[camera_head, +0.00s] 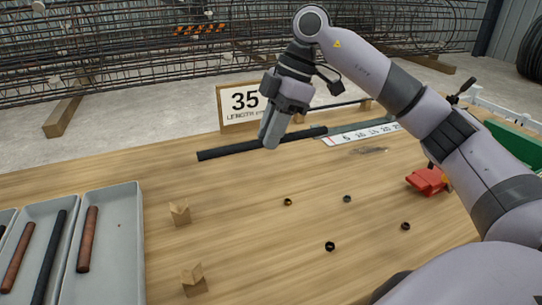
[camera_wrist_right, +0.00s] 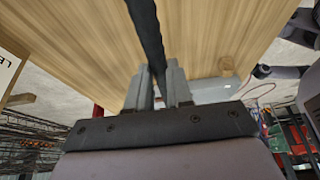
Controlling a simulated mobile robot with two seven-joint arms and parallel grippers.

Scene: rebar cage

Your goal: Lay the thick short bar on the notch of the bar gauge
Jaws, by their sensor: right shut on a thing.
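My right gripper (camera_head: 270,142) is shut on a dark bar (camera_head: 225,151) near its middle, above the far part of the table. The bar is nearly level in the picture and its right end reaches close to the bar gauge (camera_head: 362,135), which has a white strip of numbers. The gauge's notches are too small to make out. In the right wrist view the bar (camera_wrist_right: 147,30) runs up from between the fingers of the gripper (camera_wrist_right: 160,82). I cannot tell whether the bar touches the table. My left gripper is not in view.
A grey tray (camera_head: 136,240) with brown and dark bars is at the left. Two notched wooden blocks (camera_head: 180,213) (camera_head: 193,281) and several small rings lie on the table (camera_head: 260,250). A sign reading 35 (camera_head: 224,107) stands behind the bar. A red tool (camera_head: 428,181) lies right.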

